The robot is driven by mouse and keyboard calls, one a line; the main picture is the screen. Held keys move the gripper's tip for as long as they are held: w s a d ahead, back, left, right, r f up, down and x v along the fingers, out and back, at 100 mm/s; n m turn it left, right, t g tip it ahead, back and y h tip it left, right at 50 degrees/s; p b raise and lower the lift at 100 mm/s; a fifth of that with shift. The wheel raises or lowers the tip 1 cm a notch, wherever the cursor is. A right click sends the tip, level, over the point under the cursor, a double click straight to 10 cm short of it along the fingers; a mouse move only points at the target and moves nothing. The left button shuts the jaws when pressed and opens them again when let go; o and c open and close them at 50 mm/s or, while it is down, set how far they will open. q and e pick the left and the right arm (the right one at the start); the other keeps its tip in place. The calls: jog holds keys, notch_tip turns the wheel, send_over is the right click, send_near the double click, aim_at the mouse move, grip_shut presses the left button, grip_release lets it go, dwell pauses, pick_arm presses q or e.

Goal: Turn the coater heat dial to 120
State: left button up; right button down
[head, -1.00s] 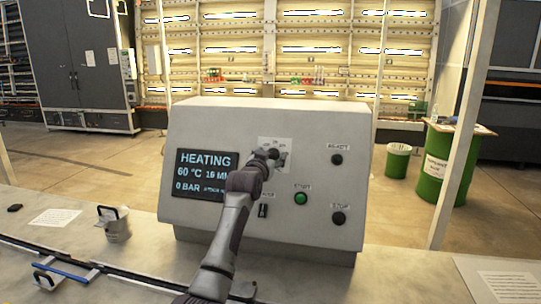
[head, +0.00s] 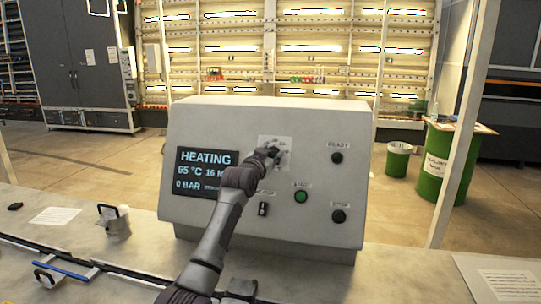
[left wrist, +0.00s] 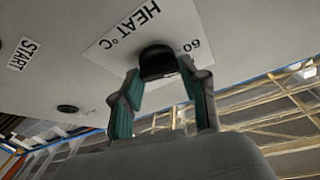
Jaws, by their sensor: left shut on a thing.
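The coater heat dial is a black knob (left wrist: 157,60) on a white plate marked "HEAT °C", with "60" printed beside it, in the left wrist view. In the head view the plate (head: 285,143) shows on the sloped control panel, and the gripper hides most of the knob. My left gripper (head: 272,152) is shut on the dial, with its green-padded fingers (left wrist: 161,80) on both sides of the knob. The display (head: 206,173) reads "HEATING", 65 °C, about 16 minutes and 0 BAR. I cannot read the dial's setting. My right gripper is not in view.
A green start button (head: 301,197), a dark stop button (head: 338,216), a ready lamp (head: 337,158) and a small switch (head: 263,209) sit near the dial. The bench front right is mostly clear.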

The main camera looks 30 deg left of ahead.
pick_arm(q)
jog(key=m+h, duration=0.1)
jog(key=m, duration=0.1)
jog(key=m+h, duration=0.1)
jog(key=m, duration=0.2)
jog(key=shift+a+r+m+g+h, duration=0.1)
jog(key=shift+a+m+g+h, duration=0.2)
jog(key=shift+h, duration=0.1)
jog(key=m+h, duration=0.1)
jog(key=m, duration=0.1)
jog(key=m+g+b, duration=0.1)
jog(key=m, duration=0.2)
jog(key=shift+r+g+h, duration=0.1)
jog(key=shift+g+h, duration=0.2)
jog(key=shift+h, duration=0.1)
jog(key=m+g, duration=0.1)
jog(key=m, duration=0.2)
jog(key=shift+r+m+h+p, duration=0.15)
jog(key=shift+m+h+p, duration=0.15)
jog(key=shift+m+h, duration=0.1)
jog(key=shift+w+m+g+p, duration=0.1)
jog(key=shift+m+g+p, duration=0.5)
jog(key=shift+m, duration=0.5)
